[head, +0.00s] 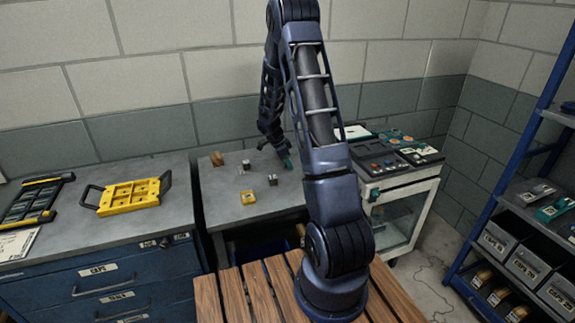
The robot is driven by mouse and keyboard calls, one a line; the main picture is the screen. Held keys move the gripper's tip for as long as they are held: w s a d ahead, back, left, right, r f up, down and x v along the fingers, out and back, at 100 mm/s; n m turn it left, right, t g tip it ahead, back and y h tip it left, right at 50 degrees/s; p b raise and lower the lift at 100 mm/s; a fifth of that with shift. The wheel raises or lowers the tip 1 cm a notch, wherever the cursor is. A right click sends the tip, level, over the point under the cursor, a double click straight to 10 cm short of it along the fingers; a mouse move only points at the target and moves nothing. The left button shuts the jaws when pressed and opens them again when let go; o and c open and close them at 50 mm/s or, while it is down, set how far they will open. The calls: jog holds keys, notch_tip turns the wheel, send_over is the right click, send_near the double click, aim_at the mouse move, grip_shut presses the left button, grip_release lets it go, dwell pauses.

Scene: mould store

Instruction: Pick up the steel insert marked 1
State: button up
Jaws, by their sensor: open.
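Several small blocks lie on the grey table. One grey steel-looking block (273,180) is at the right of the group, and another (246,164) is farther back. A yellow block with a dark centre (248,197) lies nearer the front edge, and a brown one (217,158) is at the back left. Any number on them is too small to read, so I cannot tell which is the insert marked 1. My gripper (287,164) is low over the back right of the table, right of the blocks and apart from them. Its fingers are small and partly hidden by my arm.
A yellow tray with dark handles (133,194) and a black-and-yellow rack (35,200) lie on the left bench. A white cart (405,195) with tools stands right of the table. A blue shelf (510,225) with bins is far right. The table's front left is clear.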

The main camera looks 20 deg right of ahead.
grip_shut()
jog(key=shift+r, duration=0.15)
